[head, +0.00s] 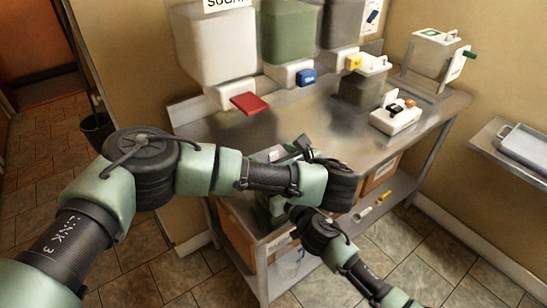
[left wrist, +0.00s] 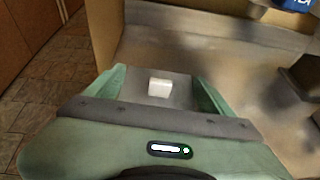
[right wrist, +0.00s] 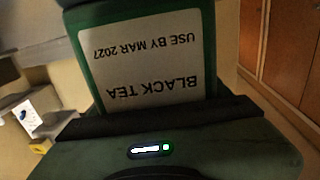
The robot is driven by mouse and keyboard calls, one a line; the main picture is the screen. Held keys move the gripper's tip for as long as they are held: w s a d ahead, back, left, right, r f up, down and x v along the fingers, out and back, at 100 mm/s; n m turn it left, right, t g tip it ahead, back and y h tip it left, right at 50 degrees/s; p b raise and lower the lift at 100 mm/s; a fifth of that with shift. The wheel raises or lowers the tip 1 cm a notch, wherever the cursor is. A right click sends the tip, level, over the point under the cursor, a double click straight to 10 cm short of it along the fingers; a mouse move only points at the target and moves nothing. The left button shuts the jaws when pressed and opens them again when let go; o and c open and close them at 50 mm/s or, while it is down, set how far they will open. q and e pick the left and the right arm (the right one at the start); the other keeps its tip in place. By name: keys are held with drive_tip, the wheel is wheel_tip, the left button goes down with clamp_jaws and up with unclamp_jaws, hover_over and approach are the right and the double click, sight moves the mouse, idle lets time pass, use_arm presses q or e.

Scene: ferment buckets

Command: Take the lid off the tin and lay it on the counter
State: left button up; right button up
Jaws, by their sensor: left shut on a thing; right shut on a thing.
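The tin (right wrist: 150,55) is green with a white label reading BLACK TEA, upside down in the right wrist view. My right gripper (right wrist: 155,105) is shut on the tin's body. In the left wrist view, a grey flat piece with a small white block (left wrist: 159,88) on it sits between the fingers of my left gripper (left wrist: 160,92); it appears to be the lid. The left gripper is shut on it. In the head view my left gripper (head: 277,154) is over the counter's (head: 215,128) front edge. My arms hide most of the tin there, and any gap between lid and tin.
A white device (head: 395,117) stands at the counter's right. Boxes fill the shelf below. The counter's middle is clear. A side table holds a metal tray (head: 524,147).

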sight(274, 152)
use_arm(q)
drive_tip(key=shift+r, duration=1.6)
use_arm(e)
drive_tip(key=o, duration=2.1)
drive_tip(key=shift+s, duration=0.1)
